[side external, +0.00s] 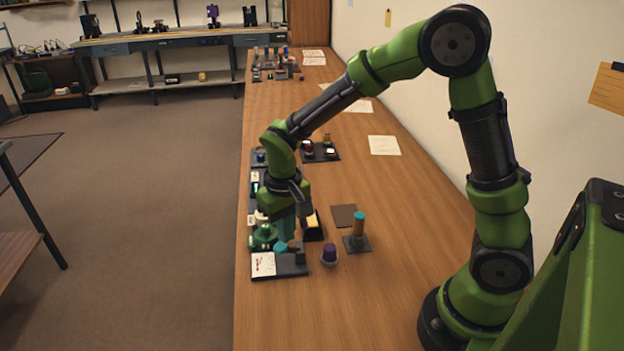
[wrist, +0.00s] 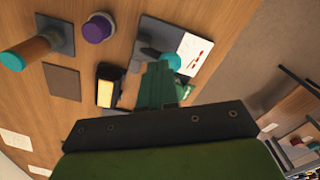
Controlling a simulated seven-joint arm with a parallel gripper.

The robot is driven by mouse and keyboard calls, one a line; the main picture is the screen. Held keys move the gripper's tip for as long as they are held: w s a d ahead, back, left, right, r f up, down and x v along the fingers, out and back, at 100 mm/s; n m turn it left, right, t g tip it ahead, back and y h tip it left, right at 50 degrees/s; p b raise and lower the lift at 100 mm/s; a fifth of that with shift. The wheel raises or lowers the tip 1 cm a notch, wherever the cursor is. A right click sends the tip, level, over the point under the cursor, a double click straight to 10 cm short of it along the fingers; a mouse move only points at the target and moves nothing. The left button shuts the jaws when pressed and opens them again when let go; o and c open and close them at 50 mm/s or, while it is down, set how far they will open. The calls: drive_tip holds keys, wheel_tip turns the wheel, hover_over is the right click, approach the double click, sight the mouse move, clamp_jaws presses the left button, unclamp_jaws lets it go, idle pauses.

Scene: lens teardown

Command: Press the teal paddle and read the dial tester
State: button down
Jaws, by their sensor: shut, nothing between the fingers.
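The dial tester (side external: 280,268) is a dark base near the left edge of the bench. Its white face (side external: 263,264) carries red marks, too small to read; the face also shows in the wrist view (wrist: 195,48). The teal paddle (side external: 280,248) is a small round pad beside the face, partly hidden by my fingers; it also shows in the wrist view (wrist: 174,61). My gripper (side external: 285,238) points down, shut and empty, with its fingertips (wrist: 160,66) at or just above the paddle. I cannot tell whether they touch it.
A purple-topped knob (side external: 329,254) and an orange post with a teal top (side external: 357,230) stand to the right. A black block with a yellow face (side external: 312,225) is close behind my gripper. A dark flat pad (side external: 344,215) lies beyond. The bench's right side is clear.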

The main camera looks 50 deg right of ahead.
drive_tip(key=shift+f, duration=0.15)
drive_tip(key=shift+f, duration=1.5)
drive_tip(key=shift+r, duration=3.75)
drive_tip(key=shift+f, duration=0.15)
drive_tip(key=s+d+r+m+t+y, duration=0.1)
drive_tip(key=s+d+r+t+y, duration=0.1)
drive_tip(key=s+r+t, duration=0.5)
drive_tip(key=s+r, duration=0.5)
drive_tip(key=s, duration=0.1)
drive_tip(key=shift+s+r, duration=0.3)
drive_tip(key=shift+r, duration=0.05)
